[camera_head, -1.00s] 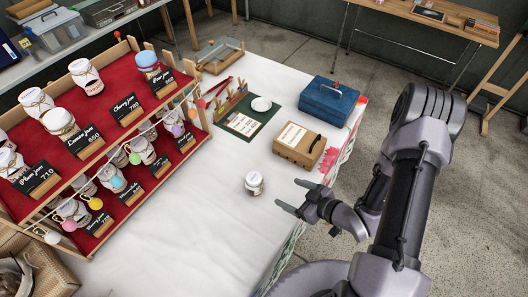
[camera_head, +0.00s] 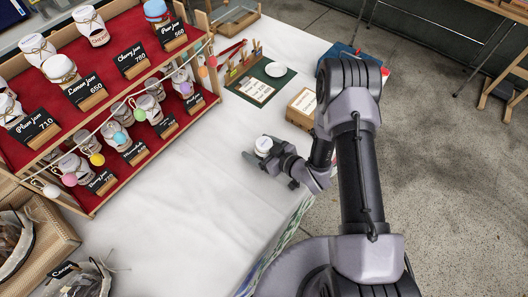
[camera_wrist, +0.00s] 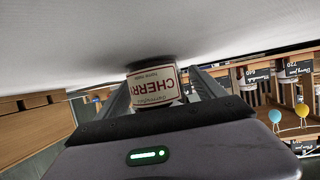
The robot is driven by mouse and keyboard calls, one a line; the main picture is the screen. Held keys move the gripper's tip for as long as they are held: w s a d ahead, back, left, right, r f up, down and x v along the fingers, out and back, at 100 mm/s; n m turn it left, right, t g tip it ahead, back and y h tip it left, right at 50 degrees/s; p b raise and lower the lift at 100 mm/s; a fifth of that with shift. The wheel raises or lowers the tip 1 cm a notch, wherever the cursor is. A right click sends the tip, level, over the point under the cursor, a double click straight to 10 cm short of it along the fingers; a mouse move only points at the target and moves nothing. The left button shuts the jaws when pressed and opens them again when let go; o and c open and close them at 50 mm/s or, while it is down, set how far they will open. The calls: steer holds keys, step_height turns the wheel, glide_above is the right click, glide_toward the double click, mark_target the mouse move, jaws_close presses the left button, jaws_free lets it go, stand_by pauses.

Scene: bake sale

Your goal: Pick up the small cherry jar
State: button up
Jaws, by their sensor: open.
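The small cherry jar (camera_head: 264,144) stands on the white tablecloth, with its white lid showing in the head view. In the wrist view the jar (camera_wrist: 153,85) appears upside down, its label reading "CHERR" and partly cut off by its curve. My gripper (camera_head: 268,158) is low at the table with its fingers on either side of the jar. In the wrist view my gripper (camera_wrist: 157,92) is open, one finger to each side of the jar. Whether a finger touches the glass cannot be told. The jar's lower part is hidden by my gripper in the head view.
A red tiered stand (camera_head: 117,52) with several jars and price cards is at the left. A cardboard box (camera_head: 301,106) is just behind my arm, and a green mat (camera_head: 262,88) lies further back. The white tablecloth (camera_head: 185,205) left of the jar is clear.

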steer(key=shift+w, duration=0.1)
steer(key=c, duration=1.7)
